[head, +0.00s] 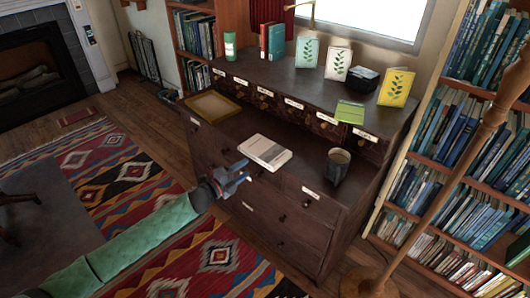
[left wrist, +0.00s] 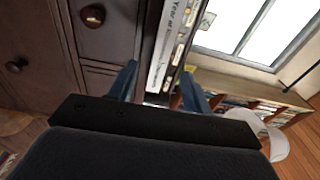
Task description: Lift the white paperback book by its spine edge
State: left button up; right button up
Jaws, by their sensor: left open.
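The white paperback book (head: 265,152) lies flat on the lower top of the dark wooden cabinet, close to its front edge. My left gripper (head: 240,172) is in front of that edge, just left of the book. In the left wrist view the book's spine (left wrist: 168,45), with printed lettering, shows between the two blue fingers of my left gripper (left wrist: 160,88). The fingers are spread apart. I cannot tell whether either finger touches the book. My right gripper is not in view.
A dark mug (head: 338,168) stands right of the book. A wooden tray (head: 212,106) lies to its left. A bookcase (head: 460,150) and a pole stand at right.

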aim_at(255, 159)
pick_arm(q)
jog(key=shift+p+x, duration=0.3)
jog(key=shift+x, duration=1.2)
jog(key=x, duration=0.2)
jog(key=p+x, duration=0.1)
jog(key=x, duration=0.1)
jog(key=shift+w+a+r, duration=0.2)
jog(key=shift+w+a, duration=0.1)
jog(key=shift+a, duration=0.05)
jog(key=shift+w+d+f, duration=0.1)
jog(key=shift+w+d, duration=0.15)
jog(key=shift+w, duration=0.05)
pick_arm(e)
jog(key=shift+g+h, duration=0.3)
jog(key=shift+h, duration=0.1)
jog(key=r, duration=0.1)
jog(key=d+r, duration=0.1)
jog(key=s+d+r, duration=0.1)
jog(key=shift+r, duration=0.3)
pick_arm(q)
grip_shut()
